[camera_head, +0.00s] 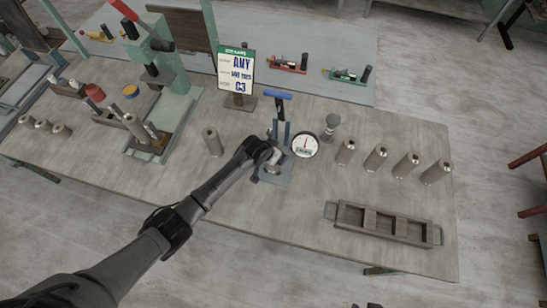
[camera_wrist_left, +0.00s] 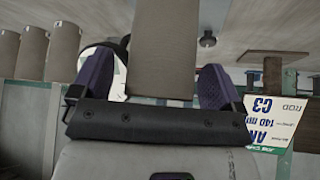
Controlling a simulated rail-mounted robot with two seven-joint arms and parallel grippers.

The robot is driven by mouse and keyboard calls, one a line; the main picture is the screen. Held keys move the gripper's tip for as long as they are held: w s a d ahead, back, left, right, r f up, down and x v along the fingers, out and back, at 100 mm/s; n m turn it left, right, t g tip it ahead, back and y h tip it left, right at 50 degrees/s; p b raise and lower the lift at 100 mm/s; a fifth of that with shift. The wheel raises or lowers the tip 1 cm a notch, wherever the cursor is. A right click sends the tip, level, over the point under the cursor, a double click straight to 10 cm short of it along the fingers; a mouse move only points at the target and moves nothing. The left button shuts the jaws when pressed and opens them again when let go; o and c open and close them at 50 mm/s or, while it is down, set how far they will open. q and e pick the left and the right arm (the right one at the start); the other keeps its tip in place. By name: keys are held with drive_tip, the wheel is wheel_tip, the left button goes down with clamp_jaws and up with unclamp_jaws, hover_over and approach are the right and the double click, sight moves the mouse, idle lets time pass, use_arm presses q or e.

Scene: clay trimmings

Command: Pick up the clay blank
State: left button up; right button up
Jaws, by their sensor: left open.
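My left gripper (camera_head: 268,158) reaches in from the lower left over a small stand (camera_head: 275,178) at the middle of the bench. In the left wrist view its two purple-grey fingers (camera_wrist_left: 156,86) are apart, with a grey-brown clay cylinder (camera_wrist_left: 163,45) showing between them. I cannot tell whether the fingers touch it. In the head view the gripper hides most of what is at the stand. A similar cylinder (camera_head: 213,142) stands upright to the left of the gripper. Several more cylinders (camera_head: 376,160) stand in a row to the right. My right gripper is not in view.
A round dial (camera_head: 305,145) is close right of the gripper. A blue-handled lever (camera_head: 278,97) and a sign (camera_head: 236,70) stand behind it. A green press (camera_head: 175,80) stands left. A compartmented wooden tray (camera_head: 348,216) sits at front right. The front middle of the bench is clear.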

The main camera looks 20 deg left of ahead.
use_arm(q)
drive_tip(key=c, duration=1.3)
drive_tip(key=shift+c, duration=0.9)
drive_tip(key=shift+r, duration=0.1)
